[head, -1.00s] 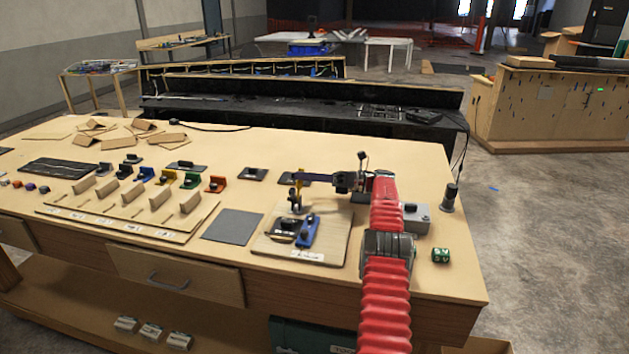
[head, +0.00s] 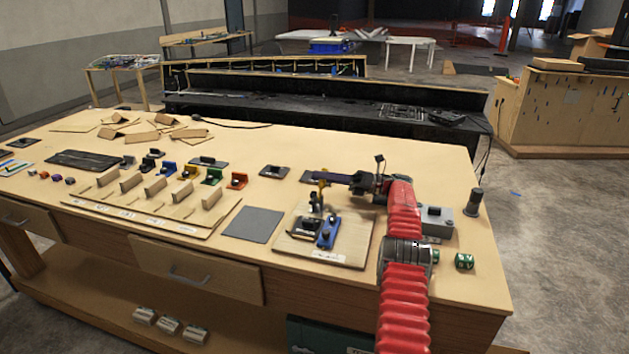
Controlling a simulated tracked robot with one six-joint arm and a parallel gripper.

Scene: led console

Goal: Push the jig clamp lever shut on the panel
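The jig is a light wooden panel (head: 358,247) at the front right of the bench. It carries a blue part (head: 328,233) and a black part (head: 303,226). A small upright piece with a yellow section, seemingly the clamp lever (head: 318,197), stands at the back of the panel. My red arm reaches in from the front right. My gripper (head: 325,178) points left as a dark bar at the top of the upright piece. Whether they touch is unclear. The fingers overlap in this view, so their opening cannot be seen.
A grey mat (head: 253,224) lies left of the panel. Farther left is a board with wooden dividers (head: 155,187) and several coloured parts.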

